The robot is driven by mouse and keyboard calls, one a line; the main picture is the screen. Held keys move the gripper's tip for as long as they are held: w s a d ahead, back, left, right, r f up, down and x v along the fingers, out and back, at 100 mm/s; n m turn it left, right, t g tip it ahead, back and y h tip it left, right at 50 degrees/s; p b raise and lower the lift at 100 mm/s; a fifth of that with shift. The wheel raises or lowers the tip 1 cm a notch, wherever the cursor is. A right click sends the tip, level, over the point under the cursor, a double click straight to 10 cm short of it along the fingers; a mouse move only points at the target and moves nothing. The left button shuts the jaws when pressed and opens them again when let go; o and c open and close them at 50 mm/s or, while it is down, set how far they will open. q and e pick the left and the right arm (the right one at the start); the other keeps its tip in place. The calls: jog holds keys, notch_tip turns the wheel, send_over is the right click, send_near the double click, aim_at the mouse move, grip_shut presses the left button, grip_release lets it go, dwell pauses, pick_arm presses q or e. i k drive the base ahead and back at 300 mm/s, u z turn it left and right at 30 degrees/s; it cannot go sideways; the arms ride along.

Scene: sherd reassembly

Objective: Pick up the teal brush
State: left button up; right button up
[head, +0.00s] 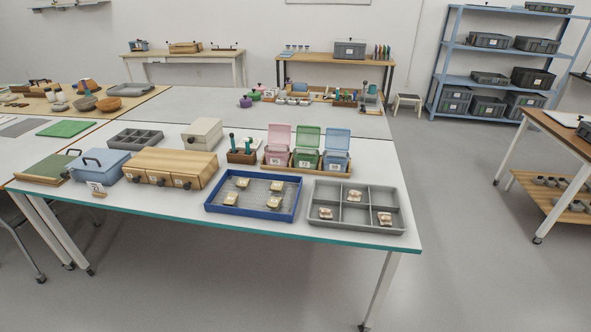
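A small dark wooden holder (241,157) stands on the white table, behind the blue tray. Two upright teal handles show above it: one at its left end (232,140) and one toward its right (248,146). They are too small for me to tell which is the brush; any bristles are hidden or unclear. Neither of my grippers is in view.
The blue tray (209,205) holds several sherds; a grey divided tray (312,225) holds more. Pink (278,157), green (307,158) and blue (337,160) open-lidded boxes stand right of the holder. A wooden drawer box (160,160) is left. The front floor is clear.

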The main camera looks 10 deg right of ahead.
aim_at(231, 135)
jog(key=u, duration=2.2)
jog(key=i, duration=3.25)
jog(key=z, duration=3.9)
jog(key=i, duration=0.15)
jog(key=z, duration=0.2)
